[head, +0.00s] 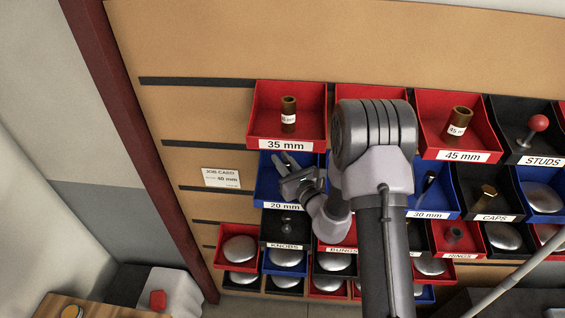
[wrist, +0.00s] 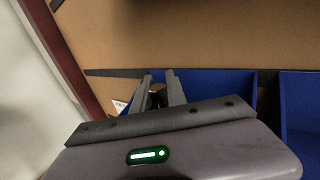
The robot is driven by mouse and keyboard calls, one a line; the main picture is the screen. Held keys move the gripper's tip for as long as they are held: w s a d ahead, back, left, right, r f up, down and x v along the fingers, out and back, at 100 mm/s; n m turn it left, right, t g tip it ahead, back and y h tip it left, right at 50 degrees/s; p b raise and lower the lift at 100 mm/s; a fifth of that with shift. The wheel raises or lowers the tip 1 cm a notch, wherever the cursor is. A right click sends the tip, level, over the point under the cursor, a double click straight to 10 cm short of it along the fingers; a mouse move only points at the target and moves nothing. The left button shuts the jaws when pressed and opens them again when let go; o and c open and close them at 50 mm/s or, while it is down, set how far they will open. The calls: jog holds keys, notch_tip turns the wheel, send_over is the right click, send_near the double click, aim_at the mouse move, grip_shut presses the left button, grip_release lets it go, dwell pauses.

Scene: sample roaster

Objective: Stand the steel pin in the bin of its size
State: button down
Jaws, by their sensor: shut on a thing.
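My gripper (head: 284,162) is in front of the blue 20 mm bin (head: 262,190). In the wrist view its two fingers (wrist: 159,78) are shut on a small, dark, brownish-topped thing (wrist: 157,88), which I take to be the steel pin. It is mostly hidden by the fingers and gripper body, and I cannot tell whether it touches the bin. The job card (head: 221,178) on the board seems to read 40 mm. The red 35 mm bin (head: 285,144) and red 45 mm bin (head: 457,154) each hold a brown, labelled cylinder. My arm hides what lies between them.
The blue 30 mm bin (head: 432,214) holds a dark rod-like piece. Black STUDS (head: 541,159) and CAPS (head: 495,217) bins stand at the right. Lower bins hold rounded metal pieces. A dark red post (head: 135,140) edges the board at left. The upper board is bare.

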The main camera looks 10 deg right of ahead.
jog(key=shift+s+f, duration=0.1)
jog(key=c, duration=1.3)
grip_release()
jog(key=shift+c, duration=0.2)
